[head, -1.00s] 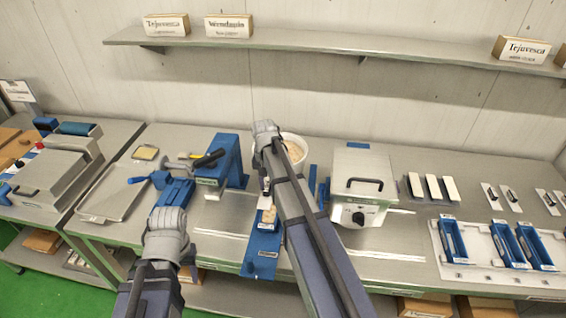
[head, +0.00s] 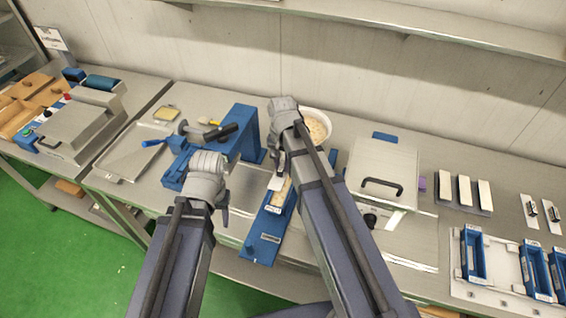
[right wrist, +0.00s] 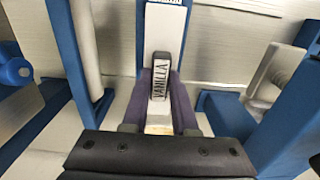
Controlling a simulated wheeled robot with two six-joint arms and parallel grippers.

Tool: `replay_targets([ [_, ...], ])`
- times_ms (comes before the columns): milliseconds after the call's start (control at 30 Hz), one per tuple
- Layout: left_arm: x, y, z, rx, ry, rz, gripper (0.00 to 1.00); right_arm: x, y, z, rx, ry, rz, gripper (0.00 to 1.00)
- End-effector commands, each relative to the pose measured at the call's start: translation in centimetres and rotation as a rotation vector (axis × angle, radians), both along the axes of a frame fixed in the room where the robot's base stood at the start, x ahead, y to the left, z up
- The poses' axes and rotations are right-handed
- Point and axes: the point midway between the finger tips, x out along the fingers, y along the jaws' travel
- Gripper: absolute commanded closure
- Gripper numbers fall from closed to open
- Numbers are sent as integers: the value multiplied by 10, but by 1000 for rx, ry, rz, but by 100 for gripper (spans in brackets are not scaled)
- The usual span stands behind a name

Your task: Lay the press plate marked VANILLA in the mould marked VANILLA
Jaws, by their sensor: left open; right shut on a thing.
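My right gripper (right wrist: 160,108) is shut on the dark handle (right wrist: 158,82) marked VANILLA, seen between its fingers in the right wrist view. In the head view the right gripper (head: 280,164) is over a long blue mould (head: 264,246), with a small white piece just below it, apparently the press plate (head: 276,183). A cream mass shows in the mould beside it. The mould's label is too small to read in the head view. Whether the plate touches the mould is unclear. My left gripper (head: 224,207) is open and empty, left of the mould.
A blue clamp stand (head: 240,130) stands behind my left gripper. A white bowl (head: 318,124) is behind my right arm. A grey box with a handle (head: 382,168) is to the right. Several blue moulds (head: 472,255) lie at far right. A tray (head: 125,160) lies left.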

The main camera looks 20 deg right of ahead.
Motion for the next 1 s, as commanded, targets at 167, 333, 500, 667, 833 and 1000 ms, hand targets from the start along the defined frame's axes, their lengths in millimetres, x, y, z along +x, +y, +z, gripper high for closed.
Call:
replay_targets([
  [167, 0, 0, -20, 1, 0, -4, 50, 0, 0, -20, 0, 0, 0, 100],
  [333, 0, 0, -39, 1, 1, -8, 50, 0, 0, -39, 0, 0, 0, 100],
  [500, 0, 0, -59, 2, 0, -10, 50, 0, 0, -59, 0, 0, 0, 100],
  [667, 0, 0, -74, 2, 0, -9, 50, 0, 0, -74, 0, 0, 0, 100],
  [833, 0, 0, -81, 2, 0, -9, 50, 0, 0, -81, 0, 0, 0, 100],
  [1000, 0, 0, -80, 2, 0, -8, 50, 0, 0, -80, 0, 0, 0, 100],
])
